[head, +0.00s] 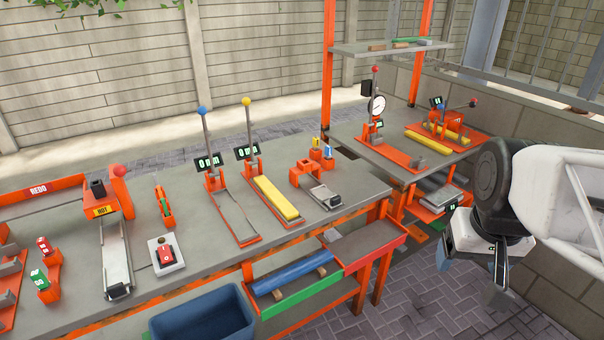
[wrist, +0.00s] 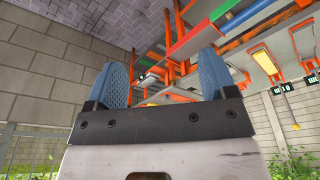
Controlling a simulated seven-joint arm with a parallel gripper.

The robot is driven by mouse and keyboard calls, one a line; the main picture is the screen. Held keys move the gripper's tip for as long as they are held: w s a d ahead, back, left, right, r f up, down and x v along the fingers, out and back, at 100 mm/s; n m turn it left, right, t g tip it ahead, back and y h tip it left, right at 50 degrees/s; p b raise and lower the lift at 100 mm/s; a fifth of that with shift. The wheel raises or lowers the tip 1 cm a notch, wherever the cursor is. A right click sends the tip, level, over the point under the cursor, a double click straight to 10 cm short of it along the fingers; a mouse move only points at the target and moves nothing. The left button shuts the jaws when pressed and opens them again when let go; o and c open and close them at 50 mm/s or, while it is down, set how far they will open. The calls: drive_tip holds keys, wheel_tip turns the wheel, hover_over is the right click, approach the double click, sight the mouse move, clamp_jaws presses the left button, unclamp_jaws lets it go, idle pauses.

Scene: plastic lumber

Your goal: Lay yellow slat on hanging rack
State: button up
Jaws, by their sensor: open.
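One yellow slat (head: 277,198) lies in an orange-edged tray on the long bench, beside the yellow-knobbed lever. Two more yellow slats lie on the far right table: one (head: 428,142) in front, one (head: 452,137) on an orange fixture. The raised grey shelf (head: 375,48) between orange posts looks like the hanging rack; a green piece and brown and grey pieces lie on it. My gripper (head: 498,272) is at the right, apart from the benches and pointing down. In the wrist view its blue fingers (wrist: 163,75) are apart with nothing between them.
A blue bin (head: 205,318) stands before the long bench. Upright levers (head: 206,130) and a dial gauge (head: 377,105) rise above the worktops. Open paving (head: 430,285) lies below my gripper.

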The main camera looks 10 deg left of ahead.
drive_tip(key=w+a+r+n, duration=0.1)
drive_tip(key=w+a, duration=0.3)
drive_tip(key=w, duration=0.4)
drive_tip(key=w+a+r+n, duration=0.1)
drive_tip(key=w+a, duration=0.3)
drive_tip(key=w, duration=0.5)
drive_tip(key=n+g, duration=0.2)
drive_tip(key=n, duration=0.4)
hover_over(274, 193)
drive_tip(key=f, duration=2.1)
drive_tip(key=shift+d, duration=0.2)
drive_tip(key=shift+a+f, duration=0.1)
drive_tip(key=shift+a, duration=0.05)
drive_tip(key=shift+f, duration=1.25)
